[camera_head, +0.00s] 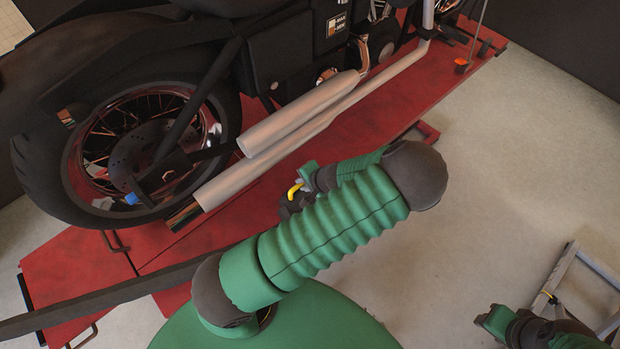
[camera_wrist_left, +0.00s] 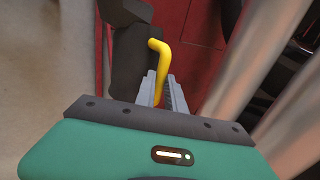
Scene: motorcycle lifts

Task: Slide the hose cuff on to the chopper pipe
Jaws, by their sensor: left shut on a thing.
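Two silver chopper pipes (camera_head: 300,112) run along the side of the motorcycle, one above the other. The lower pipe (camera_head: 265,160) reaches further back, with its open rear end near the rear wheel. My left gripper (camera_head: 300,188) is just to the right of and below the pipes, shut on a bent yellow handle (camera_wrist_left: 160,62). A dark piece behind the handle, apparently the hose cuff (camera_wrist_left: 133,60), is mostly hidden by my arm in the head view. The cuff and pipe look apart. My right gripper (camera_head: 492,318) is at the lower right; its jaws are unclear.
The motorcycle's rear wheel (camera_head: 140,150) stands on a red lift deck (camera_head: 100,262). A long dark hose or bar (camera_head: 110,293) crosses the lower left. A grey metal frame (camera_head: 562,275) stands at the right. The floor between is clear.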

